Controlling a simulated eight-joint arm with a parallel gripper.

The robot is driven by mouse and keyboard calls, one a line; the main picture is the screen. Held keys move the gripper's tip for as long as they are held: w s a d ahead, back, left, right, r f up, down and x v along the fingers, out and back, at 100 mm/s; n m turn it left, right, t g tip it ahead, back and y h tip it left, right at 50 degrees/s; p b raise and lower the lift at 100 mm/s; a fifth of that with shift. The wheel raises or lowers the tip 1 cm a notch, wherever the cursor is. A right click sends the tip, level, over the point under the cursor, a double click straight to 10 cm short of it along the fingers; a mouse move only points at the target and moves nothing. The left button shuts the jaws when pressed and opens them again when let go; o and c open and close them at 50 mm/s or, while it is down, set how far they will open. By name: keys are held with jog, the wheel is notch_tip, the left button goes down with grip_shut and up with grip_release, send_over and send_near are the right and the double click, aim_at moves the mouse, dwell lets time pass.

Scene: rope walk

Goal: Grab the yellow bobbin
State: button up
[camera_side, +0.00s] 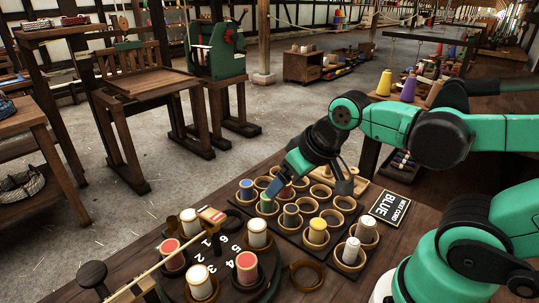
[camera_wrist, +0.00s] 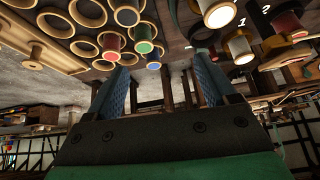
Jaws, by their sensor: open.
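The yellow bobbin (camera_side: 317,231) stands upright in a ring of the dark bobbin tray (camera_side: 300,238), on the tray's near right part in the side view. I cannot make it out in the wrist view. My gripper (camera_side: 283,185) is over the tray's far left part, beyond and to the left of the yellow bobbin, apart from it. In the wrist view my gripper (camera_wrist: 163,72) has its two blue fingers spread wide with nothing between them. A red bobbin (camera_wrist: 113,42), a green bobbin (camera_wrist: 143,46) and a blue bobbin (camera_wrist: 153,60) show near its fingertips.
A numbered wheel (camera_side: 215,262) with red-topped and cream bobbins stands left of the tray. A sign reading BLUE (camera_side: 390,208) lies to the right. A loose ring (camera_side: 306,276) lies in front. Empty rings fill much of the tray.

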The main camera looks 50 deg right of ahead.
aim_at(319, 224)
jog(key=s+d+f+m+g, duration=0.1)
jog(key=g, duration=0.1)
jog(key=s+d+f+m+g, duration=0.1)
jog(key=s+f+m+g, duration=0.1)
jog(key=s+d+f+m+g, duration=0.1)
jog(key=g, duration=0.1)
jog(key=shift+s+d+f+m, duration=0.15)
jog(key=shift+s+f+m, duration=0.2)
jog(key=shift+f+m, duration=0.05)
jog(key=shift+f, duration=2.75)
grip_shut()
